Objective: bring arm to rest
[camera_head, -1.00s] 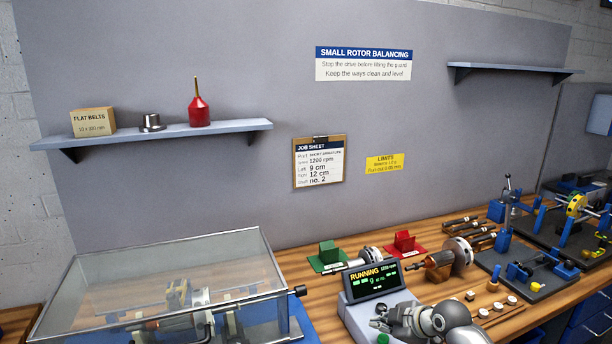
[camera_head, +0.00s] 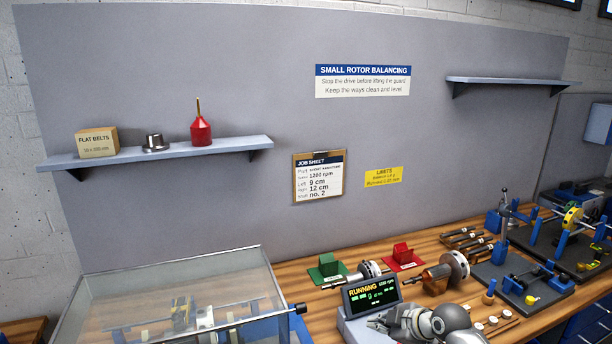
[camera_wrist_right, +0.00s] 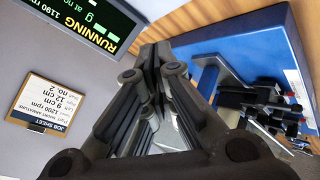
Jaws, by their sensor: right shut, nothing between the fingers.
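My right gripper (camera_head: 374,322) shows at the bottom of the head view, in front of the grey control box (camera_head: 346,328) and its display (camera_head: 371,294). Its fingers are together and hold nothing. In the right wrist view the shut fingers (camera_wrist_right: 152,62) fill the middle, with the display (camera_wrist_right: 85,22) beyond them at upper left reading RUNNING. Part of my right arm's wrist is cut off by the lower edge of the head view. My left gripper is in neither view.
A clear guard (camera_head: 170,290) covers a machine at lower left. The wall holds shelves (camera_head: 160,152) and a job sheet (camera_head: 319,178).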

